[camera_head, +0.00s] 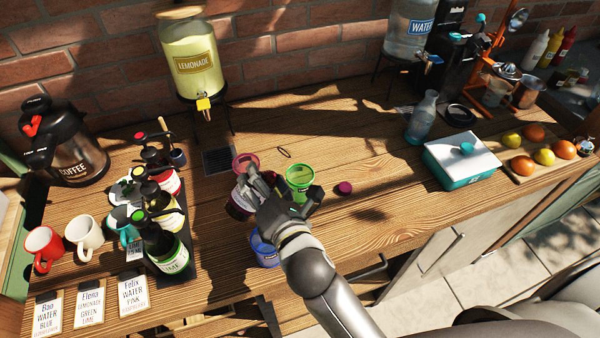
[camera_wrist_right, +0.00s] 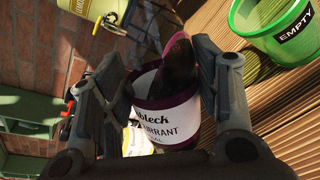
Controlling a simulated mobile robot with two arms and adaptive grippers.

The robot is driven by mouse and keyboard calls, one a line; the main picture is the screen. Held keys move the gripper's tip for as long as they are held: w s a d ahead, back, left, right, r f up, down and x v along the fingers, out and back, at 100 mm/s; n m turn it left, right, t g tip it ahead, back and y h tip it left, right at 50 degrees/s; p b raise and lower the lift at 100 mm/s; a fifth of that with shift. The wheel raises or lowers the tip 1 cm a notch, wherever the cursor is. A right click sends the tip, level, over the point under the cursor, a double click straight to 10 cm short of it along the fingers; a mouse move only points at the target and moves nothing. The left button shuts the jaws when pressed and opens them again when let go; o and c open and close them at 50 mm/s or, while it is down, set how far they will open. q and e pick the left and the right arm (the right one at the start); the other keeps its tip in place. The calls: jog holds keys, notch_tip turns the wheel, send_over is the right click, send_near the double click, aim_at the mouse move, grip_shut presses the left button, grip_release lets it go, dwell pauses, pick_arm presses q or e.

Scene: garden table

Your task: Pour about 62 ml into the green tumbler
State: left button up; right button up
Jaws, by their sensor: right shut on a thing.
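The green tumbler (camera_head: 299,176) stands on the wooden table, just right of my right gripper (camera_head: 285,200). It also shows at the upper right of the right wrist view (camera_wrist_right: 284,30), with a black label reading EMPTY. My right gripper is shut on a dark purple blackcurrant cordial bottle (camera_wrist_right: 165,112) with a white label; its fingers sit on both sides of it. In the head view the bottle (camera_head: 237,206) is mostly hidden by the gripper, so its tilt is hard to tell. My left gripper is not in view.
A pink tumbler (camera_head: 244,162) is close behind the held bottle. A blue tumbler (camera_head: 263,249) stands near the front edge. A purple cap (camera_head: 344,187) lies right of the green tumbler. Syrup bottles (camera_head: 165,247) and name cards (camera_head: 90,300) are at left.

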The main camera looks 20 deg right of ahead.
jog(key=shift+a+r+m, duration=0.15)
jog(key=shift+r+m, duration=0.15)
jog(key=shift+r, duration=0.15)
jog(key=shift+a, duration=0.1)
jog(key=shift+s+a+f+m+y+b, duration=0.15)
jog(key=shift+f+m+y+b, duration=0.2)
jog(key=shift+f+m, duration=0.3)
jog(key=shift+a+r+m+g+y+p, duration=0.15)
jog(key=shift+r+m+g+y+p, duration=0.2)
jog(key=shift+r+m+p, duration=0.3)
jog(key=shift+d+m, duration=0.3)
jog(key=shift+m, duration=0.4)
jog(key=shift+y, duration=0.3)
jog(key=shift+d+f+m+p, duration=0.1)
jog(key=shift+m+p, duration=0.6)
jog(key=shift+g, duration=0.25)
